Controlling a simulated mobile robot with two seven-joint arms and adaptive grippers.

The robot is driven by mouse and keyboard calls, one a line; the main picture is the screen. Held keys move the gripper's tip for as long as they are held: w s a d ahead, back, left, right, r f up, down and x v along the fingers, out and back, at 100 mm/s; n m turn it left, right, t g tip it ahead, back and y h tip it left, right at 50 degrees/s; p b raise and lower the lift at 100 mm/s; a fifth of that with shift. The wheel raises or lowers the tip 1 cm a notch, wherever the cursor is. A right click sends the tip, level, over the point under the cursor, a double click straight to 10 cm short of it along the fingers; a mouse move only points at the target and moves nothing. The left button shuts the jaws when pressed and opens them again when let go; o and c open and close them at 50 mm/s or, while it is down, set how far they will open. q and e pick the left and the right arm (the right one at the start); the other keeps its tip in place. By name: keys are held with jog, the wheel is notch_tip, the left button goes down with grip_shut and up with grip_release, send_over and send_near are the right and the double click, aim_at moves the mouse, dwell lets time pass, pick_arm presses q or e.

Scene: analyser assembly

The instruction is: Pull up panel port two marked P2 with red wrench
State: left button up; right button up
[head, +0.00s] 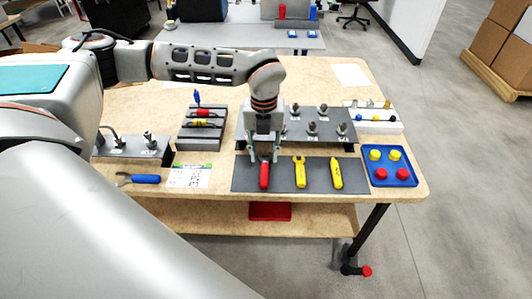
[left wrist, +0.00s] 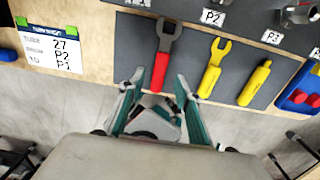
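The red wrench (head: 264,175) lies on a dark grey mat, its jaw end pointing away from me. It also shows in the left wrist view (left wrist: 161,70), with a grey open jaw and red handle. My left gripper (head: 264,157) points down over the wrench and hides its jaw end in the head view. In the left wrist view the gripper (left wrist: 158,88) is open, its fingers apart on either side of the handle's near end, holding nothing. The P2 label (left wrist: 213,17) is on the dark panel (head: 333,116) behind the mat; its port is only partly visible. My right gripper is not in view.
A yellow wrench (head: 300,173) and a yellow tool (head: 336,174) lie right of the red wrench. A blue tray (head: 391,182) with red and yellow caps sits at the right. A paper card (head: 189,177) and blue-handled tool (head: 145,179) lie left. The table's front edge is close.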

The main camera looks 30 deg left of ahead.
aim_at(265, 170)
pick_arm(q)
notch_tip(265, 170, down, 3)
jog(key=shift+f+b, duration=0.2)
jog(key=shift+b, duration=1.05)
jog(key=shift+f, duration=0.8)
jog(key=shift+f+b, duration=0.35)
jog(key=shift+f, duration=0.2)
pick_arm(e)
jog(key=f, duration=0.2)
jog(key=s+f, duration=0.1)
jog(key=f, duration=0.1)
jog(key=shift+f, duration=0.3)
pick_arm(q)
jog(key=shift+d, duration=0.1)
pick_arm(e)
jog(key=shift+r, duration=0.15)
pick_arm(q)
grip_shut()
jog(key=shift+r+p, duration=0.45)
jog(key=shift+r, duration=0.05)
jog(key=r+p, duration=0.1)
jog(key=s+r+p, duration=0.1)
jog(key=r+p, duration=0.2)
jog(key=r, duration=0.1)
jog(key=shift+s+d+r, duration=0.1)
jog(key=shift+s+d, duration=0.05)
jog(key=shift+d, duration=0.2)
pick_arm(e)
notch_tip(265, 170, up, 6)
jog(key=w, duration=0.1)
